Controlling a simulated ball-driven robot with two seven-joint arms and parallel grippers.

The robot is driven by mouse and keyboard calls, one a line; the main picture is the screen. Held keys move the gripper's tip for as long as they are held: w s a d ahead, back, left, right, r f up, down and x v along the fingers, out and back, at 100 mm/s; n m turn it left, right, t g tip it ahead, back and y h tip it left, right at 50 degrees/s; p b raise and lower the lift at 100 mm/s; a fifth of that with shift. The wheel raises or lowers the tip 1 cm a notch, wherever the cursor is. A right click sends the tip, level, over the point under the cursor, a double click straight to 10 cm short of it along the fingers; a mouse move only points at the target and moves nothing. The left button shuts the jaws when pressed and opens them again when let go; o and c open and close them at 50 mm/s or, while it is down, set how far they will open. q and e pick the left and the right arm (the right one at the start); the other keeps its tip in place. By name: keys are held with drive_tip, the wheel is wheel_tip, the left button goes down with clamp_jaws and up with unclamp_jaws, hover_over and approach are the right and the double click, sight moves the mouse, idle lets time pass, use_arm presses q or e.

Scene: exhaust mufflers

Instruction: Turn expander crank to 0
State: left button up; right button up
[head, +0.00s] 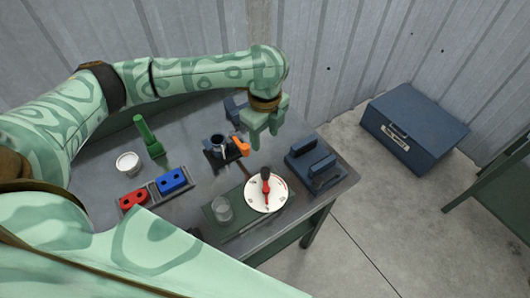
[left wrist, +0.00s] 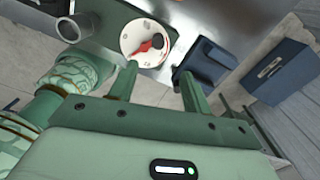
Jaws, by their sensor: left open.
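The expander crank looks to be the red arm with a dark knob (head: 265,176) on a round white dial (head: 278,198) near the table's front right. My left gripper (head: 263,142) is open and empty, above and behind the dial. In the left wrist view its fingers (left wrist: 158,78) point toward the dial, apart from it. My right gripper is not in view.
A clear cup (head: 222,209) stands left of the dial, and a dark blue block fixture (head: 315,168) right of it. Behind are a dark device with an orange part (head: 240,146) and a green tool (head: 148,136). Red (head: 132,200) and blue (head: 172,180) blocks lie left.

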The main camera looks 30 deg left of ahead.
use_arm(q)
drive_tip(key=b, duration=0.2)
hover_over(265, 171)
wheel_tip(265, 171, down, 5)
wheel_tip(265, 171, down, 10)
drive_tip(key=b, duration=0.3)
drive_tip(key=shift+f, duration=0.15)
drive_tip(key=shift+w+f, duration=0.1)
drive_tip(key=shift+f, duration=0.2)
drive_tip(key=c, duration=1)
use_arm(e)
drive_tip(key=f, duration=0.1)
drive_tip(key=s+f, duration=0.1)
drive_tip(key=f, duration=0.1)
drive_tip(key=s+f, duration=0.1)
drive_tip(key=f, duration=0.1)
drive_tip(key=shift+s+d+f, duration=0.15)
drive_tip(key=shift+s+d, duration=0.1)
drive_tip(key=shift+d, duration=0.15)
